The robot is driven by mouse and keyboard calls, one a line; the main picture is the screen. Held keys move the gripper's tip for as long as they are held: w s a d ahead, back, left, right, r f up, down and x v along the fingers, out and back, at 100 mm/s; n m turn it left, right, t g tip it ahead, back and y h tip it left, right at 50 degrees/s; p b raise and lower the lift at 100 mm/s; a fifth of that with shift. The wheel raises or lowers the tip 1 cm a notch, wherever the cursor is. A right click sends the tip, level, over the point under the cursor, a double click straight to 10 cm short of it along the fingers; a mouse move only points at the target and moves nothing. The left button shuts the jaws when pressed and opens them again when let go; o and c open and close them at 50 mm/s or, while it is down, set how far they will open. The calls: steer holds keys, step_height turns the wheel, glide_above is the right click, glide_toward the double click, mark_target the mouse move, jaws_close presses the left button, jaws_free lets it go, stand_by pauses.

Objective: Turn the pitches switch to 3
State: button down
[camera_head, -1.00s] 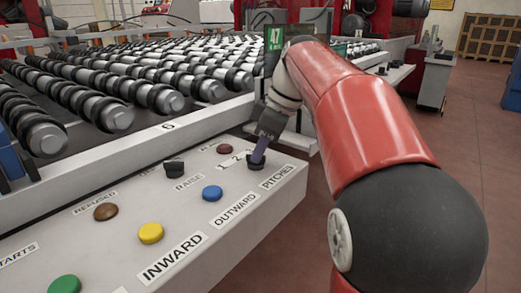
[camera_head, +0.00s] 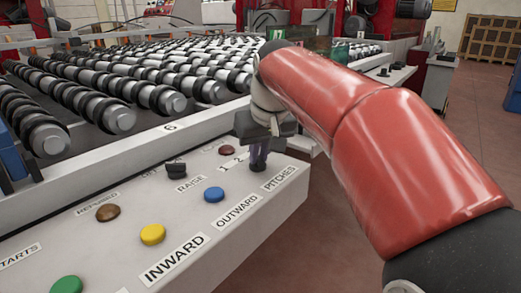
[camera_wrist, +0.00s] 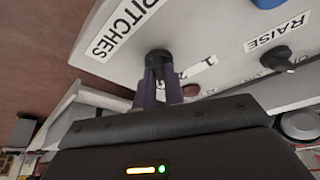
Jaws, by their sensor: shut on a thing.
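The pitches switch is a black knob (camera_wrist: 158,58) at the panel's right end, above the PITCHES label (camera_head: 279,178). My gripper (camera_head: 259,158) stands over it in the head view and hides most of the knob. In the wrist view, my two purple fingers (camera_wrist: 160,84) are shut on the knob. The digits 1 and 2 (camera_head: 233,162) show beside the switch in the head view. A 3 is not visible, and the knob's pointing direction cannot be told.
The sloped panel also holds a black raise switch (camera_head: 175,168), a blue button (camera_head: 214,195), a yellow button (camera_head: 152,234), a brown button (camera_head: 107,212), a green button (camera_head: 66,285) and a dark red button (camera_head: 227,150). Rollers (camera_head: 120,90) lie behind it.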

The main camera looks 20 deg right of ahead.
steer(key=shift+a+m+h, duration=0.1)
steer(key=shift+m+h, duration=0.5)
steer(key=shift+m, duration=0.9)
steer(key=c, duration=1.5)
jaws_free()
steer(key=shift+p, duration=0.3)
steer(key=p+v, duration=0.1)
steer(key=v, duration=0.6)
steer(key=shift+s+a+r, duration=0.1)
steer(key=shift+s+r, duration=0.05)
steer(key=shift+r, duration=0.25)
